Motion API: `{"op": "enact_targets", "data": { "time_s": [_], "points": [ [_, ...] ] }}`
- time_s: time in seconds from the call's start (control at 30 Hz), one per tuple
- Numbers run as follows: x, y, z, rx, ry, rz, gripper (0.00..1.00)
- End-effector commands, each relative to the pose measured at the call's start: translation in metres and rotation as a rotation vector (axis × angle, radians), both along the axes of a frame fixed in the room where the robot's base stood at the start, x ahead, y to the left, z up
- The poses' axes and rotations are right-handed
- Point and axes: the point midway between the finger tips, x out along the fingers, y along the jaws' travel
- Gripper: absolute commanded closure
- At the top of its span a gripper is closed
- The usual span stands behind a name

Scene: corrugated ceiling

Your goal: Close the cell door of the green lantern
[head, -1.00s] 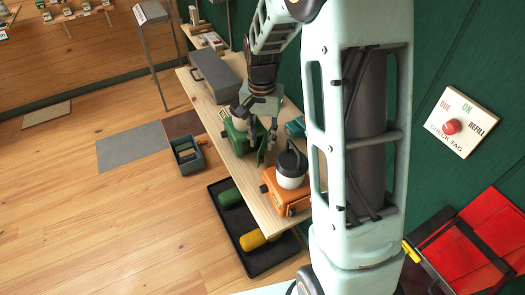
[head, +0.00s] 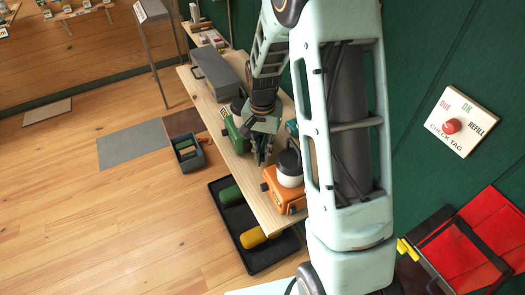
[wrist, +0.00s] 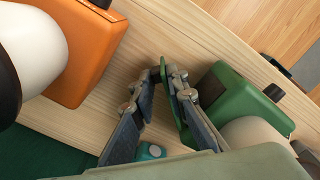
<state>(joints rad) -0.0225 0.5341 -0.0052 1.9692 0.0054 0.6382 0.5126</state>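The green lantern (head: 235,132) stands on the wooden bench beside a grey box; it also shows in the wrist view (wrist: 228,92) at right. A thin green panel, seemingly its cell door (wrist: 178,118), stands out from the lantern's near side. My gripper (head: 262,160) points down at that side. In the wrist view my gripper's fingertips (wrist: 164,76) are close together, on either side of the panel's edge. I cannot tell whether both press on it. Part of the lantern is hidden behind my gripper and wrist.
An orange lantern (head: 285,198) with a white body and dark top stands close by on the bench (head: 222,148). A small teal object (wrist: 151,152) lies near my fingers. A grey box (head: 217,75) is behind. A black tray (head: 272,256) lies on the floor.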

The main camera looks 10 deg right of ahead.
Motion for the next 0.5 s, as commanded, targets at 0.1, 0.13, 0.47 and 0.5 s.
{"op": "enact_targets", "data": {
  "time_s": [0.1,0.13,0.47,0.5],
  "points": [
    [-0.0001,-0.0008,0.0002,-0.001,0.000,-0.002,1.00],
    [-0.0001,-0.0008,0.0003,-0.001,0.000,-0.002,1.00],
    [0.0002,0.0001,0.0000,-0.001,0.000,-0.016,1.00],
    [0.0004,0.0008,-0.0001,-0.001,0.000,-0.026,1.00]
  ]
}}
